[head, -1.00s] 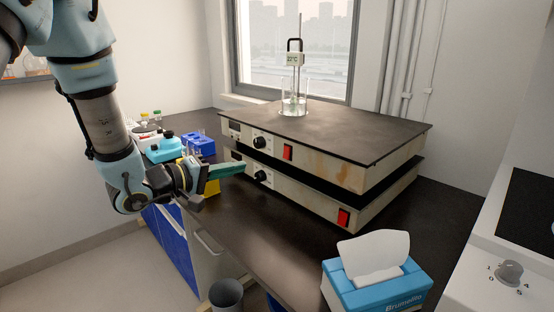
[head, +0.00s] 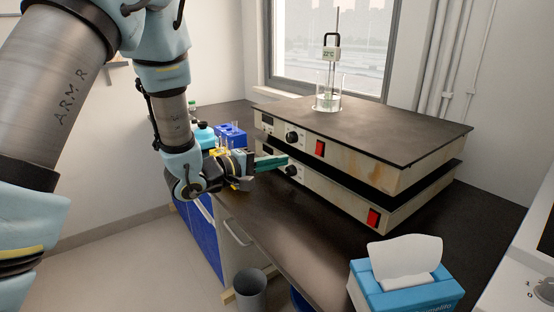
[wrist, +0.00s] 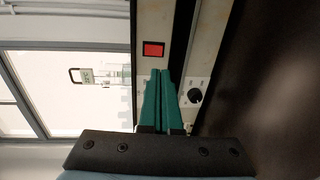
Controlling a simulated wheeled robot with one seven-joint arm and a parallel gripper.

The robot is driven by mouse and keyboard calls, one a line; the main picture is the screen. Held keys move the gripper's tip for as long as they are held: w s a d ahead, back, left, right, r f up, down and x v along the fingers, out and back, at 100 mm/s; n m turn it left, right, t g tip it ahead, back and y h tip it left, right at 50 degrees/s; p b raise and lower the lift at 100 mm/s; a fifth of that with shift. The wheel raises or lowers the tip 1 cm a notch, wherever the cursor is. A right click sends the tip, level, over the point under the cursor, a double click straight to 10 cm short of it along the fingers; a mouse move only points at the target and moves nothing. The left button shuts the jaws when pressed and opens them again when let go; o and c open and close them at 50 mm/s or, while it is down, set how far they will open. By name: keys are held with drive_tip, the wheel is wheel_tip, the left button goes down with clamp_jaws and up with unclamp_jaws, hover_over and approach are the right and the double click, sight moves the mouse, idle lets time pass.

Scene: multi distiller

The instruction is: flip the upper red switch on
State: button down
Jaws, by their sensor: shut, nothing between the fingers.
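The upper red switch (head: 320,149) is on the front panel of the upper heating plate (head: 345,160), right of its black knob (head: 292,138). In the wrist view, which is turned sideways, the upper red switch (wrist: 153,49) lies just beyond my fingertips, with a gap. I cannot tell which way it is tipped. My gripper (head: 287,158) has green fingers, shut and empty. It points at the panels from the left, near the lower knob (head: 291,169). It also shows in the wrist view (wrist: 160,72).
The lower plate has its own red switch (head: 373,218). A glass beaker (head: 328,103) with a thermometer stands on top. A tissue box (head: 405,285) is at the front right. Blue tube racks (head: 231,134) stand behind my gripper. The dark bench (head: 290,225) before the plates is clear.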

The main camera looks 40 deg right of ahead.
sight(318, 154)
drive_tip(key=d+p, duration=0.1)
drive_tip(key=d, duration=0.5)
drive_tip(key=d+f+p, duration=0.1)
drive_tip(key=d, duration=0.3)
drive_tip(key=shift+s+p, duration=0.3)
drive_tip(key=shift+d+f, duration=0.1)
drive_tip(key=shift+d, duration=0.05)
drive_tip(key=shift+f, duration=0.1)
drive_tip(key=shift+d+f+b, duration=0.1)
drive_tip(key=shift+f+b, duration=0.1)
drive_tip(key=shift+b, duration=0.35)
drive_tip(key=shift+d+r+h, duration=0.1)
drive_tip(key=shift+h, duration=0.2)
drive_tip(key=shift+r, duration=0.1)
